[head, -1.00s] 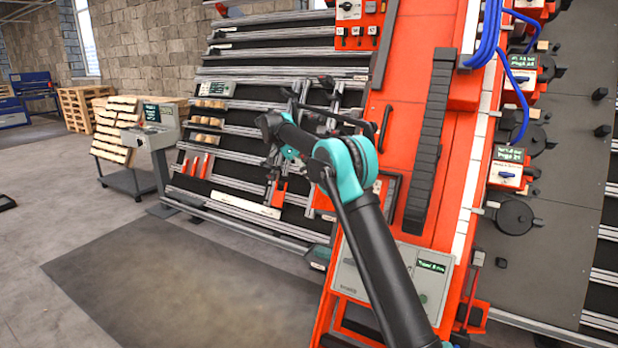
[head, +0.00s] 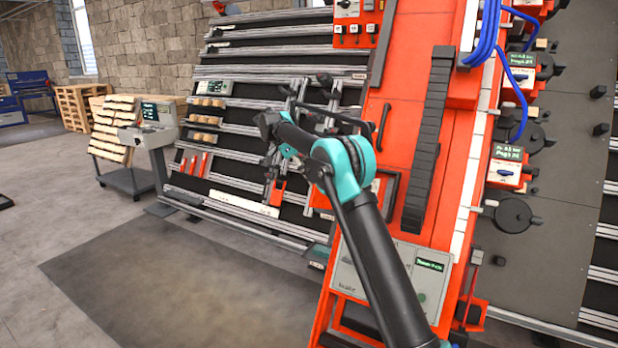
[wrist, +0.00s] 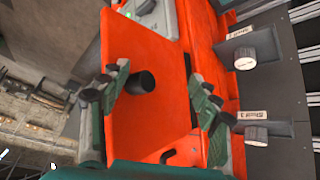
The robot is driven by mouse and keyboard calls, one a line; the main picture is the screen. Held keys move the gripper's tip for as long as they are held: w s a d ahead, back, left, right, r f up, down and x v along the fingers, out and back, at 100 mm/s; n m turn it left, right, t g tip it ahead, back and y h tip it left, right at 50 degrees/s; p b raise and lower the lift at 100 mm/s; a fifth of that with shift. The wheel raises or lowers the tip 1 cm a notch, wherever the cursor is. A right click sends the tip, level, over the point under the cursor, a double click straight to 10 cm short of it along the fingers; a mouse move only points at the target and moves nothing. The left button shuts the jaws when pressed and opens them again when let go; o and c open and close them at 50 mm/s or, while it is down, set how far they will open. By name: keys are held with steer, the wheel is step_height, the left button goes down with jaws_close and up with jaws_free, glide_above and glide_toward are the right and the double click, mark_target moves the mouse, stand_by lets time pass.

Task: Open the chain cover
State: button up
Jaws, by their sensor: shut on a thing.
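In the wrist view, an orange plate with a black round knob (wrist: 140,83) fills the middle; I take this plate to be the chain cover (wrist: 155,125). My gripper (wrist: 163,92) has one finger at each side edge of the plate, with the knob between them. The fingers are wide apart but shut on the plate. The plate looks in place, and I cannot tell whether it has lifted or turned.
In the wrist view, white knobs with labels (wrist: 245,59) stand to the right of the plate. In the head view, a large orange machine frame (head: 405,105) stands close on the right of my arm. A grey console (head: 155,130) is at left. The floor at lower left is open.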

steer(key=v, duration=0.7)
steer(key=shift+r, duration=0.1)
